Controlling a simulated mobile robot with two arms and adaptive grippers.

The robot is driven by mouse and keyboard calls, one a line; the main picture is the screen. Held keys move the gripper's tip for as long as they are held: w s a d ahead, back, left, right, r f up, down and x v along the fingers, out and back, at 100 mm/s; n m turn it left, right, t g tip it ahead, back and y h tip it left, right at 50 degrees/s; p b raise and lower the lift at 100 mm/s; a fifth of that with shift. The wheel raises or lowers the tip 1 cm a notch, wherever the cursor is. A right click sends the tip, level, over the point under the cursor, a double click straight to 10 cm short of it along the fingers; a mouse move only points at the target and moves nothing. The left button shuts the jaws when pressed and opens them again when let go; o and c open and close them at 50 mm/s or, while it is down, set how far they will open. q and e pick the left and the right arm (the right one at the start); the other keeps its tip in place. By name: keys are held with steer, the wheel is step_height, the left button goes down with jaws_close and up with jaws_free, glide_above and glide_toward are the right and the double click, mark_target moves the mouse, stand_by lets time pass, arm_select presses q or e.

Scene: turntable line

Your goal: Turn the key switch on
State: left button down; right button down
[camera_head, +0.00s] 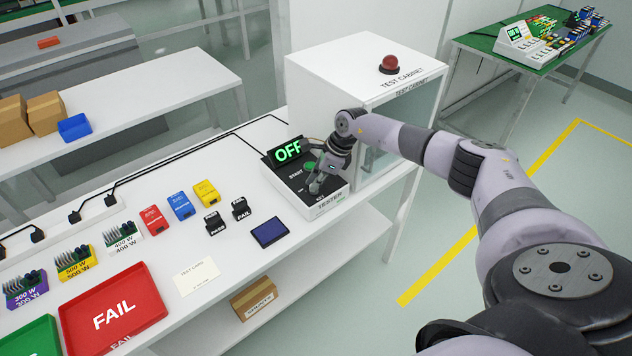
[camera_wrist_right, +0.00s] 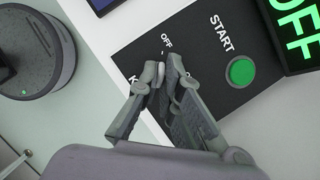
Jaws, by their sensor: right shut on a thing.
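The tester (camera_head: 333,203) stands on the white table, with a black top panel and a display (camera_head: 287,152) reading OFF in green. A green START button (camera_wrist_right: 240,71) shows on the panel in the right wrist view. My right gripper (camera_head: 316,186) reaches down onto the panel's front part. In the wrist view its fingertips (camera_wrist_right: 160,76) are closed together beside the printed OFF label, at the key switch. They are shut on the key, which is mostly hidden between them. My left gripper is in neither view.
The test cabinet (camera_head: 330,75) with a red button (camera_head: 390,63) stands close behind the tester. A blue panel (camera_head: 269,232) and small coloured boxes (camera_head: 180,206) lie to the left. A red FAIL tray (camera_head: 113,308) is further left.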

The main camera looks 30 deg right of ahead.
stand_by(0.5)
steer(key=m+p, duration=0.2)
steer(key=p, duration=0.1)
steer(key=shift+a+r+m+t+h, duration=0.1)
steer(key=shift+r+m+t+h, duration=0.15)
steer(key=shift+m+t+h, duration=0.15)
steer(key=m+h+p, duration=0.1)
steer(key=m+p, duration=0.2)
steer(key=shift+s+a+m+t, duration=0.1)
steer(key=shift+m+t, duration=0.2)
steer(key=shift+t, duration=0.1)
steer(key=m+h+p, duration=0.1)
steer(key=m+p, duration=0.1)
steer(key=shift+m, duration=0.4)
steer(key=shift+a+f+m+h+p, duration=0.1)
steer(key=shift+m+h+p, duration=0.45)
steer(key=shift+m, duration=0.25)
steer(key=shift+f+m+h, duration=0.1)
steer(key=shift+m+h, duration=0.25)
steer(key=shift+m, duration=0.65)
steer(key=shift+m+g+h+b, duration=0.4)
steer(key=shift+m+h, duration=0.3)
steer(key=shift+m, duration=1.2)
